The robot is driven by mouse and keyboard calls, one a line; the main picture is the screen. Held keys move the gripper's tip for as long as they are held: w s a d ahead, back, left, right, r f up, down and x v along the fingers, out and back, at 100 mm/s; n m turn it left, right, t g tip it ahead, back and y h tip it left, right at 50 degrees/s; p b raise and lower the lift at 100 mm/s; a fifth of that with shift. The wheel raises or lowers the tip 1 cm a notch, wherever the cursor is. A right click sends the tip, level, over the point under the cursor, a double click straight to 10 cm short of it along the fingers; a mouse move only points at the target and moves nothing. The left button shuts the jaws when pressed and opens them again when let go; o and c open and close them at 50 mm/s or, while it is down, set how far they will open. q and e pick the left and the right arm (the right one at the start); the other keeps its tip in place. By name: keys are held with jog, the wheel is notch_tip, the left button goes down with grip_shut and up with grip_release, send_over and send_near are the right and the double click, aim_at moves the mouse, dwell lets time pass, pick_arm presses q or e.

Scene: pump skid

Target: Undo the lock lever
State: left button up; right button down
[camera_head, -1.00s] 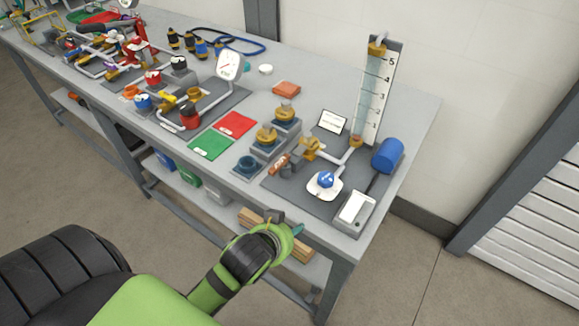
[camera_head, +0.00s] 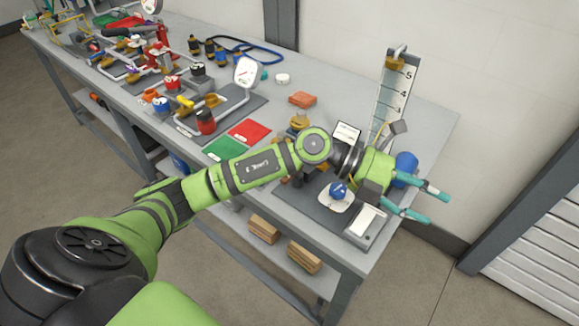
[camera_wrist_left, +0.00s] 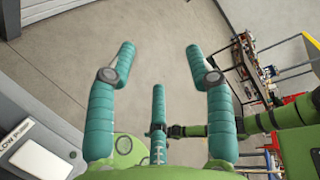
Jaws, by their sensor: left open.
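My left gripper (camera_head: 437,207) is open and empty, its teal fingers pointing right past the bench's right end. In the left wrist view, its spread fingers (camera_wrist_left: 160,50) have bare floor beyond them. My left forearm crosses the front of the pump skid plate (camera_head: 322,211) and covers part of it. I cannot pick out the lock lever for certain; it may be behind my arm. A blue knob (camera_head: 338,190) on a white base and a pale box (camera_head: 366,222) show just below the wrist. My right gripper is not in view.
A blue cylinder (camera_head: 406,165) stands close behind the left gripper. A tall scale column (camera_head: 392,95) rises behind the wrist. Red (camera_head: 250,132) and green (camera_head: 226,148) mats lie left of the forearm. Floor is clear beyond the bench's right end.

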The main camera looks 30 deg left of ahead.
pick_arm(q)
jog(key=w+a+f+m+g+y, duration=0.2)
jog(key=a+f+y, duration=0.45)
jog(key=a, duration=0.35)
jog(key=a+n+y, duration=0.1)
jog(key=a+y, duration=0.2)
jog(key=a, duration=0.3)
jog(key=a+y, duration=0.3)
jog(key=a, duration=0.4)
jog(key=a+r+n+g+y, duration=0.1)
jog(key=a+y, duration=0.2)
jog(key=a, duration=0.4)
jog(key=shift+w+n, duration=0.15)
jog(key=shift+n, duration=0.15)
jog(key=shift+a+f, duration=0.1)
jog(key=shift+f, duration=0.2)
notch_tip(320, 180, down, 5)
jog(key=shift+p, duration=1.05)
jog(key=shift+f, duration=0.7)
grip_shut()
